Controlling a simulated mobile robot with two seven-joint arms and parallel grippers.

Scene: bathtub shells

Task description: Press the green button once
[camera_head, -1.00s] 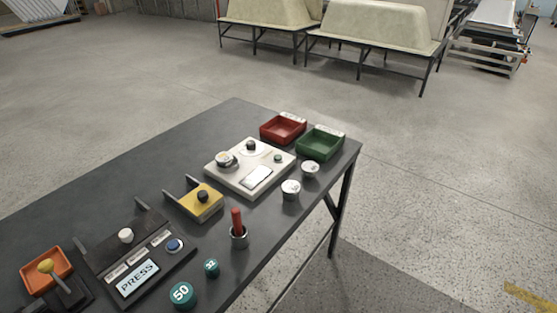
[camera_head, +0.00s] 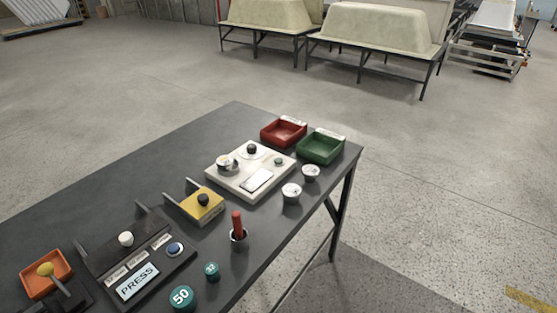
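A small green button (camera_head: 279,161) sits on the right part of a white panel (camera_head: 226,185) on the dark table. The panel also carries a black knob (camera_head: 252,149), a round metal-and-white piece (camera_head: 226,162) and a pale blank plate (camera_head: 257,180). Nearer, a dark console (camera_head: 107,262) has a white knob (camera_head: 126,238), a blue button (camera_head: 174,249) and a display reading "PRESS" (camera_head: 138,282). Neither of my grippers is in view, and nothing covers the green button.

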